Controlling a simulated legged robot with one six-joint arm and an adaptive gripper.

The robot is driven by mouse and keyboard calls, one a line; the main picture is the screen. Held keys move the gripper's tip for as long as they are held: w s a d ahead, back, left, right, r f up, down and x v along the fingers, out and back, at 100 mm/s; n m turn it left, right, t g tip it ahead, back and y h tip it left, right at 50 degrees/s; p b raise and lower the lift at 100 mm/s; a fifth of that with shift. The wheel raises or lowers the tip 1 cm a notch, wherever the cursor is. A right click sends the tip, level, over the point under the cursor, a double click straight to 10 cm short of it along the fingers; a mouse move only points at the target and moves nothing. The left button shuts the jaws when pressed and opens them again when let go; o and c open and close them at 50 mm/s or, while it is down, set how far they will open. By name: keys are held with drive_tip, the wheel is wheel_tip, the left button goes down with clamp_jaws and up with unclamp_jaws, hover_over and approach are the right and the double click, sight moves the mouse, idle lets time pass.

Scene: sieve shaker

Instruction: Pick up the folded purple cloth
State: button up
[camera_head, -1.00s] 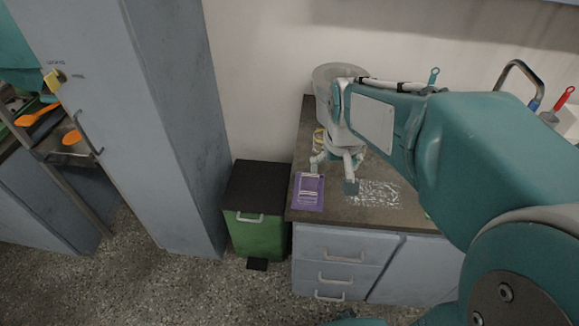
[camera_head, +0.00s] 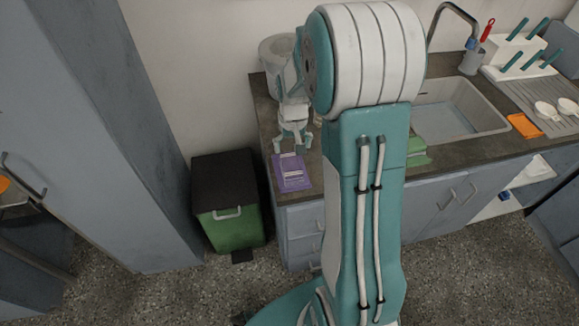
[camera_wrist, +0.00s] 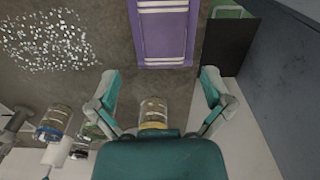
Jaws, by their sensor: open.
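The folded purple cloth (camera_head: 291,173) lies flat near the front left corner of the dark counter, with white stripes on it. In the wrist view the cloth (camera_wrist: 163,45) is at the top centre, beyond the fingertips. My gripper (camera_head: 293,147) is open and empty, close behind the cloth's back edge in the head view. In the wrist view my gripper (camera_wrist: 160,82) has its two teal fingers spread wide, with bare counter between them and the cloth. I cannot tell its exact height above the counter.
A green bin with a dark lid (camera_head: 228,200) stands left of the counter. White scattered bits (camera_wrist: 47,40) lie on the counter in the wrist view. A jar (camera_wrist: 153,112) is near my gripper's base. A sink (camera_head: 455,112) and an orange cloth (camera_head: 524,126) are to the right.

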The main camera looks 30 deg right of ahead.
sight(291, 164)
drive_tip(key=f, duration=0.6)
drive_tip(key=shift+a+f, duration=0.2)
drive_tip(key=shift+a, duration=0.2)
drive_tip(key=shift+f, duration=0.45)
drive_tip(key=shift+d, duration=0.1)
drive_tip(key=c, duration=1)
